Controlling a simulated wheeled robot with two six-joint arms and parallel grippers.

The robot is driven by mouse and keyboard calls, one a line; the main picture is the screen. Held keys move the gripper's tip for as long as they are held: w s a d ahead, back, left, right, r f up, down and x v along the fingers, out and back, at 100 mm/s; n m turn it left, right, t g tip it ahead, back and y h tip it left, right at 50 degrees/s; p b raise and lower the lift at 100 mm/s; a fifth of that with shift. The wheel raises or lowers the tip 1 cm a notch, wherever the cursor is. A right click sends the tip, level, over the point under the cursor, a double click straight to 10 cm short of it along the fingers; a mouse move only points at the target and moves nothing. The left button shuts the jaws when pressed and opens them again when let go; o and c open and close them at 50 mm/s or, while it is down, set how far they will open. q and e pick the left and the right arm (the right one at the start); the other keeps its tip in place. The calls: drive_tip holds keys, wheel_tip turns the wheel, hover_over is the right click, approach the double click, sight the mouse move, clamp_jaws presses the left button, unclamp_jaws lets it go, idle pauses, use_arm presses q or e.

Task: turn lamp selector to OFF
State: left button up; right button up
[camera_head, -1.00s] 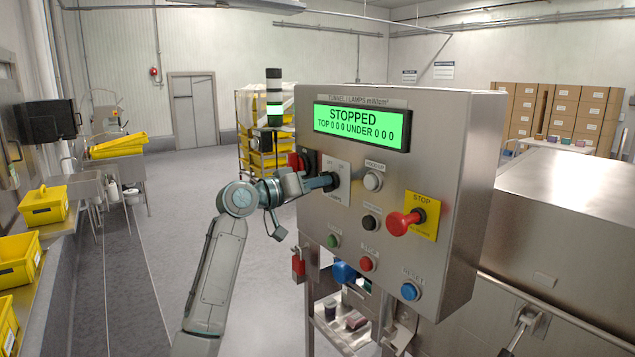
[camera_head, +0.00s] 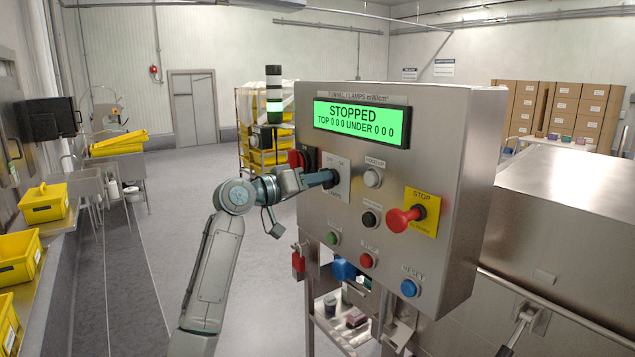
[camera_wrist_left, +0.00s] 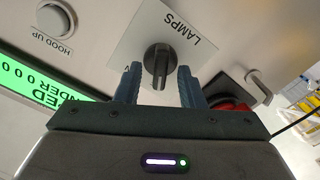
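The lamp selector (camera_wrist_left: 158,62) is a black rotary knob on a pale plate (camera_head: 341,193) marked LAMPS, on the steel panel's front. In the left wrist view, its raised bar lies roughly upright in the picture. My left gripper (camera_head: 326,179) is at the selector, seen from the side in the head view. In the left wrist view, its two fingers are apart, one on each side of the knob, with gaps showing. The position labels are too small or hidden to read. My right gripper is in neither view.
The display (camera_head: 360,124) reads STOPPED. A red stop button (camera_head: 403,219), hood-up button (camera_head: 373,177), black knob (camera_head: 370,218) and blue reset button (camera_head: 409,288) share the panel. A red switch (camera_head: 298,159) sits on its left edge, close to my left gripper.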

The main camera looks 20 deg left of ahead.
use_arm(q)
drive_tip(key=b+v, duration=0.4)
drive_tip(key=v, duration=0.6)
